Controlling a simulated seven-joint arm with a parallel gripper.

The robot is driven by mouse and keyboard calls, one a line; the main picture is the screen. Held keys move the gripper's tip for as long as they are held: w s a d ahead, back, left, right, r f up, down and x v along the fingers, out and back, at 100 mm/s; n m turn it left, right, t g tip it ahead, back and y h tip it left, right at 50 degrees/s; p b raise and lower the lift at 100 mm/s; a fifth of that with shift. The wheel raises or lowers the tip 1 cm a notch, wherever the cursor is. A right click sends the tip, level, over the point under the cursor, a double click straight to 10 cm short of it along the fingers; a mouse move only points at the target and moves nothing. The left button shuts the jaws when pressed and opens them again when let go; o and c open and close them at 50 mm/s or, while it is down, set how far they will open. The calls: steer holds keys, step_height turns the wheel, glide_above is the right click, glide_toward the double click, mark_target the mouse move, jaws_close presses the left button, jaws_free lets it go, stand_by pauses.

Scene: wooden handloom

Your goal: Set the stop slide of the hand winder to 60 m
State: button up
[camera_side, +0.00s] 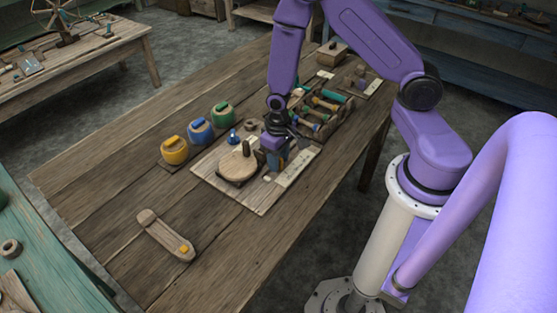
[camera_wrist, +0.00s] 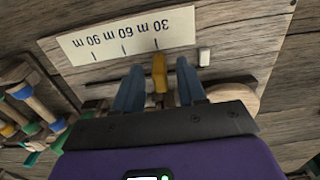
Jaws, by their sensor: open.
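The hand winder's board (camera_side: 258,203) lies on the wooden table, with a round wooden disc (camera_side: 237,167) on it. A pale scale strip (camera_side: 297,169) runs along its edge. In the wrist view the scale (camera_wrist: 112,35) appears upside down, marked 30 m, 60 m and 90 m. A yellow stop slide (camera_wrist: 159,68) stands in line with the 30 m tick. My gripper (camera_wrist: 160,88) is open, its two blue fingers on either side of the slide, with visible gaps. In the side view my gripper (camera_side: 277,158) is over the board and hides the slide.
A small white block (camera_wrist: 204,57) sits beside the scale's 30 m end.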

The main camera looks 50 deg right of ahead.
steer(key=shift+f, duration=0.55)
jaws_close()
steer(key=shift+d, duration=2)
jaws_free()
